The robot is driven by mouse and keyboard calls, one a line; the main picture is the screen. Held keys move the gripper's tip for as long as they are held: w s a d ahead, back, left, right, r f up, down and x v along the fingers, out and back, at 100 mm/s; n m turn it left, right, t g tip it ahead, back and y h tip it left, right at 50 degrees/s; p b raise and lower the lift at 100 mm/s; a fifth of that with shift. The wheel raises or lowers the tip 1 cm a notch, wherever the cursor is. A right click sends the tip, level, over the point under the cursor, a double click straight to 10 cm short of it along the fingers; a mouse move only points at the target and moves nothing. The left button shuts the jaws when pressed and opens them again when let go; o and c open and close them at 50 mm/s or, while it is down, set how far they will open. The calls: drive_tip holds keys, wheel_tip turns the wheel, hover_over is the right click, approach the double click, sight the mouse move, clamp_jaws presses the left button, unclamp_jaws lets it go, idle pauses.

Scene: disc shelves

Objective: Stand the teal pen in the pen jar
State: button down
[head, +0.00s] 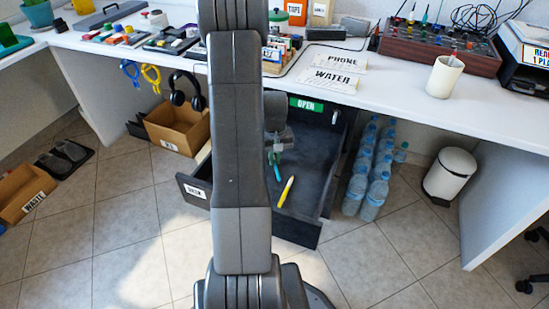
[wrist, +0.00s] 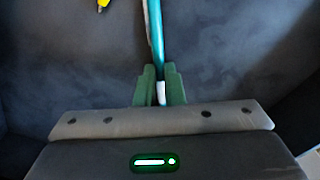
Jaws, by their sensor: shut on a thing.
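The teal pen (wrist: 155,32) is between the green fingers of my gripper (wrist: 159,78) in the wrist view, which are shut on it near its white end. In the head view my gripper (head: 274,155) is low inside the open dark drawer (head: 308,160), and the teal pen (head: 278,173) shows just below it. I cannot tell whether the pen still touches the drawer floor. The pen jar (head: 443,78) is a white cup on the counter at the right, with a pen standing in it. My arm hides part of the drawer.
A yellow pen (head: 286,191) lies in the drawer beside the teal one. The drawer's walls surround my gripper under the counter (head: 395,100). Water bottles (head: 374,170) stand right of the drawer. A control box (head: 440,45) sits behind the jar.

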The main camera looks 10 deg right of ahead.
drive_tip(key=c, duration=1.5)
unclamp_jaws()
drive_tip(key=shift+c, duration=0.2)
wheel_tip(320, 180, up, 12)
drive_tip(key=p, duration=0.3)
drive_tip(key=shift+p, duration=0.3)
wheel_tip(320, 180, down, 13)
drive_tip(key=b, duration=0.4)
drive_tip(key=shift+r, duration=0.1)
wheel_tip(320, 180, up, 3)
drive_tip(key=shift+r+p, duration=0.2)
drive_tip(key=shift+p, duration=0.6)
drive_tip(key=shift+r, duration=0.55)
drive_tip(key=shift+f, duration=0.1)
